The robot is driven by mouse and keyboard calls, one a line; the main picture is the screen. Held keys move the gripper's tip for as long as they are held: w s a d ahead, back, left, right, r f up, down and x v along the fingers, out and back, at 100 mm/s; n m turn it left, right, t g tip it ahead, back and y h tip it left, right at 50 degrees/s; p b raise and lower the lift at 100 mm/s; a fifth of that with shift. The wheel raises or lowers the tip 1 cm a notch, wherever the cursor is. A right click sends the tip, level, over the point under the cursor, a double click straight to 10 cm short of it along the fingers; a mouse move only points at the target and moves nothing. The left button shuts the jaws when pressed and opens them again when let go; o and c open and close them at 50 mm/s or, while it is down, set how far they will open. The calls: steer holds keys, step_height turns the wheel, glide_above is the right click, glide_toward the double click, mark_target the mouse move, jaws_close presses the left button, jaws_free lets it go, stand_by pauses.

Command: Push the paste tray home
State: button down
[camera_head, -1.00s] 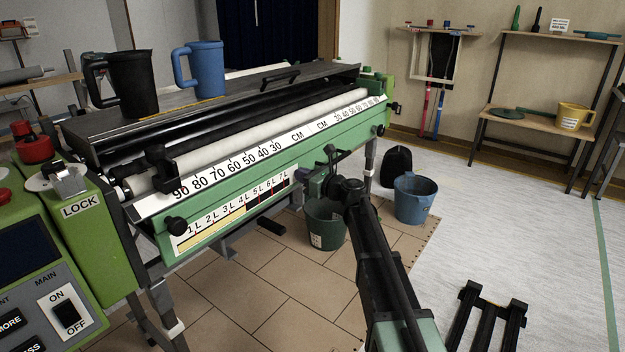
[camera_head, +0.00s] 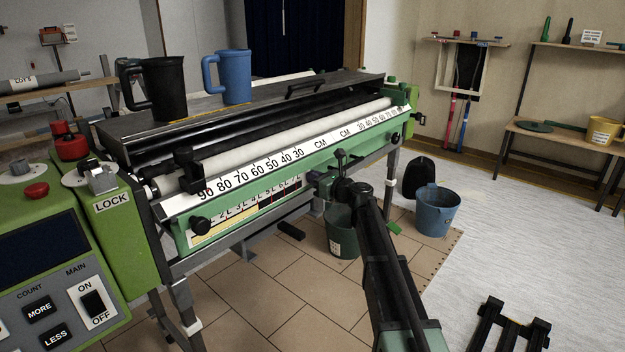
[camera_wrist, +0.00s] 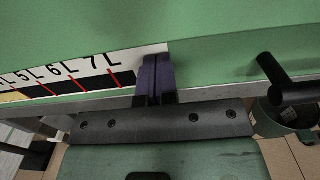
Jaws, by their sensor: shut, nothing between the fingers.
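The paste tray (camera_head: 243,212) is the green front trough with a litre scale, low on the front of the green pasting machine. The upper edge of its scale is partly covered by the green panel and centimetre rule above it. My gripper (camera_head: 326,184) is at the tray's front, right of the scale. In the wrist view the dark fingers of my gripper (camera_wrist: 158,78) are together and empty, at the green tray face (camera_wrist: 215,65) beside the 7L mark. They appear to touch it. The tray's back is hidden inside the machine.
A black knob (camera_head: 201,225) sticks out at the left front. A green bucket (camera_head: 342,240) stands below my arm and a blue bucket (camera_head: 437,211) to its right. Black and blue jugs (camera_head: 228,78) stand on top. The control box (camera_head: 50,260) is at left.

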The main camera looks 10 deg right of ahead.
steer(key=v, duration=1.4)
steer(key=s+a+f+n+g+h, duration=0.35)
steer(key=s+f+n+g, duration=0.2)
steer(key=s+n, duration=0.45)
steer(key=s+a+f+n+g+h, duration=0.35)
steer(key=s+f+n, duration=0.25)
steer(key=s+n, duration=0.4)
steer(key=s+a+f+n+g+h, duration=0.35)
steer(key=s+f+n+g, duration=0.2)
steer(key=s+n, duration=0.45)
step_height(320, 180, up, 38)
steer(key=d+m+p, duration=0.1)
steer(key=p, duration=3.7)
steer(key=shift+m, duration=0.3)
steer(key=shift+f+h, duration=0.1)
steer(key=shift+h, duration=0.15)
